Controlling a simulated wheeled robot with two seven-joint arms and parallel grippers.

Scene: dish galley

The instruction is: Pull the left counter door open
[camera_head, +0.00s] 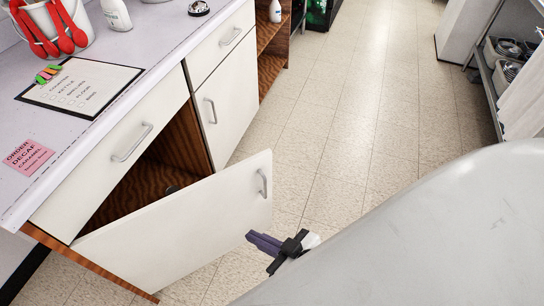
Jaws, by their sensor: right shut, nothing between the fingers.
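The left counter door (185,238) is a white panel that stands swung open, out over the floor. Its metal handle (263,184) is near the panel's free edge. The brown wooden inside of the cabinet (135,187) shows behind it. My right gripper (268,243) is low, just right of the door's lower free corner and below the handle. It is shut and empty, apart from the handle. I cannot tell whether it touches the panel. My left gripper is not in view.
The counter top (90,125) holds a clipboard (80,87), a pink note (28,157) and a white tub (55,28) with red utensils. A second door (222,105) beside the open one is shut. Shelves with dishes (510,55) stand at right. The tiled floor (350,110) between is clear.

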